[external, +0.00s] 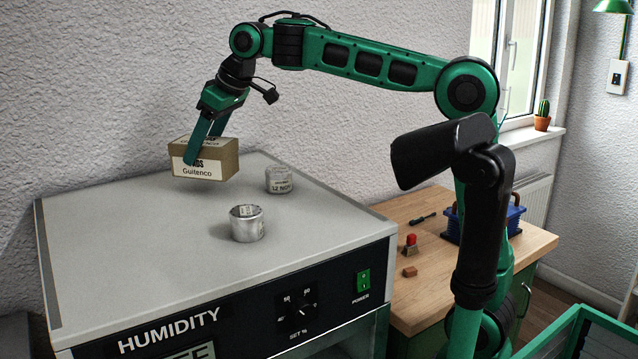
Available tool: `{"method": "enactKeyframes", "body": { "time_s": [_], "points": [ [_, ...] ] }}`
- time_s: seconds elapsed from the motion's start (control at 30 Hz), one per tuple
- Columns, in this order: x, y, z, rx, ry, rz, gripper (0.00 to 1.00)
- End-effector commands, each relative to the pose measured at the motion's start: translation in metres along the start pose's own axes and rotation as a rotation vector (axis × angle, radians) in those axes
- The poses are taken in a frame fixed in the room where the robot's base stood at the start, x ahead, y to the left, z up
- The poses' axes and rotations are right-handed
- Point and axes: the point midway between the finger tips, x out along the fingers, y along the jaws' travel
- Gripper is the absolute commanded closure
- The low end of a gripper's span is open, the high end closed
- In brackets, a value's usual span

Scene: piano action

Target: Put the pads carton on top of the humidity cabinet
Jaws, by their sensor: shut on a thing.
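The pads carton (218,168) is a small brown cardboard box with a white label reading "Guitenco". My gripper (192,160) is shut on the carton, with one green finger across its labelled front; the other finger is mostly hidden. The carton appears to be held just above the grey top of the humidity cabinet (130,245), toward its back; I cannot tell for sure whether it touches. The cabinet's black front panel shows "HUMIDITY", a dial and a green power switch.
A silver tin (247,224) and a small grey weight-like cylinder (279,180) stand on the cabinet top, right of the carton. A wooden bench (440,275) at right holds a screwdriver (423,219), a red-topped item (410,243) and a blue item (513,216). The cabinet top's left and front are clear.

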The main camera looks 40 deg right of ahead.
Motion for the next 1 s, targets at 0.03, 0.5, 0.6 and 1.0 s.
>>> {"method": "enactKeyframes", "body": {
  "time_s": [0.03,0.5,0.6,1.0],
  "points": [
    [0.000,-0.025,-0.005,-0.052,0.001,-0.031,0.71],
    [-0.032,-0.240,-0.007,-0.549,0.002,-0.317,0.71],
    [-0.046,-0.284,0.001,-0.664,0.002,-0.383,0.71],
    [-0.104,-0.395,0.041,-1.018,0.001,-0.586,0.71]
  ]
}}
